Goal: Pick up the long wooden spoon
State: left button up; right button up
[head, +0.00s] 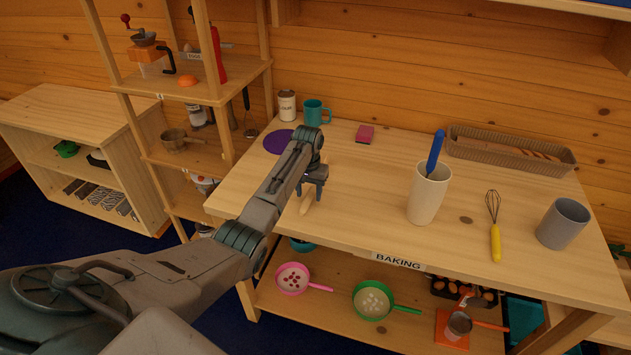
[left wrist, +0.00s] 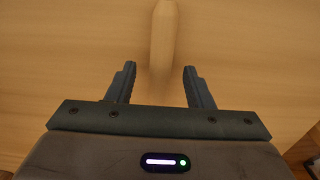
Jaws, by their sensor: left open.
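The long wooden spoon lies on the wooden table; in the head view only part of it (head: 307,200) shows below my left gripper (head: 312,188), and the arm hides some of it. In the left wrist view a pale wooden piece of the spoon (left wrist: 163,45) runs from the top edge down toward the gap between the fingers. My left gripper, also in the left wrist view (left wrist: 158,85), is open, with one finger on each side of the spoon's line. It holds nothing. My right gripper is not in view.
A white cup with a blue-handled tool (head: 428,195), a whisk (head: 495,240) and a grey cup (head: 563,223) stand or lie to the right. A basket (head: 465,153), pink sponge (head: 365,134), teal mug (head: 316,113) and purple disc (head: 278,141) are farther back. The middle is clear.

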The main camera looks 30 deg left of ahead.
pick_arm(q)
jog(key=shift+s+f, duration=0.15)
jog(key=shift+f, duration=0.45)
grip_shut()
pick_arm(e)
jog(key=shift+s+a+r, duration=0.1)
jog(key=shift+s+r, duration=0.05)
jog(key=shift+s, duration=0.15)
